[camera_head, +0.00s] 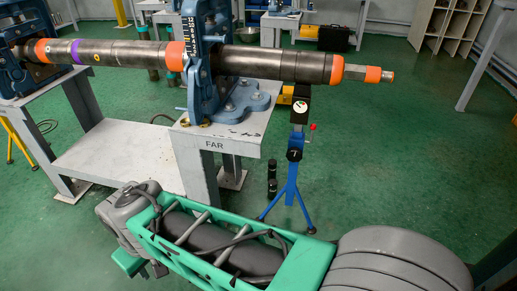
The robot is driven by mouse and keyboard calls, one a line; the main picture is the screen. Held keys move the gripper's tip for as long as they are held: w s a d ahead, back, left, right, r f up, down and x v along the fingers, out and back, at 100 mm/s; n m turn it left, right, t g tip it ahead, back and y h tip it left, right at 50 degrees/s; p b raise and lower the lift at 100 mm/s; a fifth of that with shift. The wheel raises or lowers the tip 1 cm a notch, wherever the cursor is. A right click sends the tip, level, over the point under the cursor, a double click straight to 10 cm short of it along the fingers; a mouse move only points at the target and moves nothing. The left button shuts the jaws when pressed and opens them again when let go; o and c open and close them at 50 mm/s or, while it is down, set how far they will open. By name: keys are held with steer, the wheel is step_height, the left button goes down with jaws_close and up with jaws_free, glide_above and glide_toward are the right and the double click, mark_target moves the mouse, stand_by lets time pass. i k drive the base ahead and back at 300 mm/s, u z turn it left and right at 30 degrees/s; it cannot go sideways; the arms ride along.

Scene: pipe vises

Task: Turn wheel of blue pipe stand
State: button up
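A dark round part (294,155) sits midway down the post, and a small red knob (313,127) sticks out to the right. I cannot tell which of these is the wheel. My green and grey arm lies across the bottom, in front of the stand and apart from it. My gripper does not show clearly in this view.
A long dark pipe (120,54) with orange bands runs through blue vises (208,92). The floor to the right is clear.

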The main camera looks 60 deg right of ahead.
mark_target(294, 154)
steer(key=z, duration=0.25)
steer(key=i, duration=0.95)
steer(key=z, duration=0.6)
